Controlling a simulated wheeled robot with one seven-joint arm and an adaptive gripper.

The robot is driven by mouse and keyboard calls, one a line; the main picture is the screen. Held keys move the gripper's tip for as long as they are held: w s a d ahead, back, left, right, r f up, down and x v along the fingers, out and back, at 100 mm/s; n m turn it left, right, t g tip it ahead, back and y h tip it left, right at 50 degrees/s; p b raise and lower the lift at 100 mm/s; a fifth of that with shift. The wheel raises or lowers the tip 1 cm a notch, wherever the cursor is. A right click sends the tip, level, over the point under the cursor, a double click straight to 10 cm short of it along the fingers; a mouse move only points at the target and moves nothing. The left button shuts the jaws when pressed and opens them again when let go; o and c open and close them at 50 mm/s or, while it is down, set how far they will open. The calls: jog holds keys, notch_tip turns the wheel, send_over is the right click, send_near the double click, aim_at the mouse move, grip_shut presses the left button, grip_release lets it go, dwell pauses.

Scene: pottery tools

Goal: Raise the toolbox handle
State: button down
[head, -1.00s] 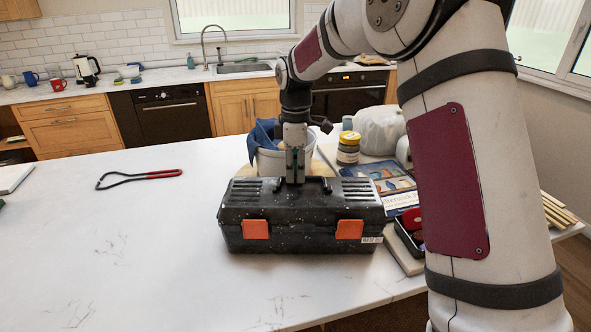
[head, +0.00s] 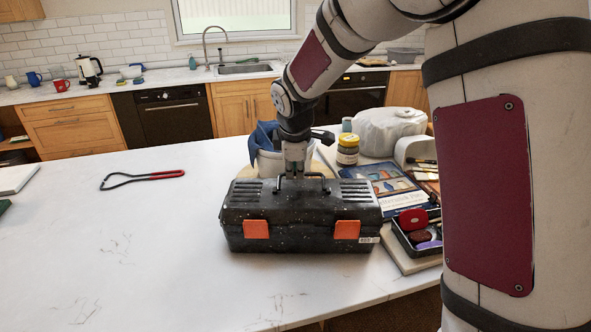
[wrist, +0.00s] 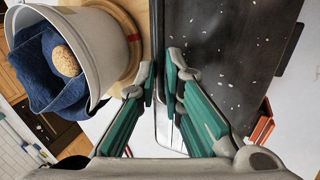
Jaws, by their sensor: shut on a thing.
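The black speckled toolbox (head: 300,218) stands on the white counter with its lid down and two orange latches on its front. Its dark handle (head: 316,176) stands up from the lid's top. My gripper (head: 293,174) points down at the middle of the handle and is shut on it, hiding part of the bar. In the wrist view the green-padded fingers (wrist: 162,82) close around the thin handle bar, beside the toolbox lid (wrist: 235,60).
A white bucket (wrist: 103,50) with a blue cloth (wrist: 50,65) stands just behind the toolbox. A jar (head: 347,150), a book (head: 378,180) and an open tin (head: 417,238) lie to the right. A red-handled loop tool (head: 145,178) lies left on clear counter.

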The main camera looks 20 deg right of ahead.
aim_at(295, 195)
jog(key=shift+s+a+t+b, duration=0.2)
jog(key=shift+t+b, duration=0.7)
jog(key=shift+b, duration=0.15)
jog(key=t+b, duration=0.1)
jog(key=b, duration=0.4)
jog(key=shift+s+a+t+h, duration=0.1)
jog(key=shift+s+t+h, duration=0.25)
jog(key=shift+t+h, duration=0.05)
jog(key=s+t+b, duration=0.1)
jog(key=t+b, duration=0.1)
jog(key=b, duration=0.6)
jog(key=s+t+h+b, duration=0.1)
jog(key=t+b, duration=0.1)
jog(key=b, duration=0.7)
jog(key=shift+a+r, duration=0.15)
jog(key=t+b, duration=0.1)
jog(key=b, duration=0.2)
jog(key=shift+s+h, duration=0.25)
jog(key=shift+h, duration=0.15)
jog(key=shift+s+a+r+t+b, duration=0.15)
jog(key=shift+t+b, duration=0.35)
jog(key=shift+b, duration=1)
jog(key=shift+s, duration=0.1)
jog(key=c, duration=1.7)
grip_release()
jog(key=shift+r, duration=0.1)
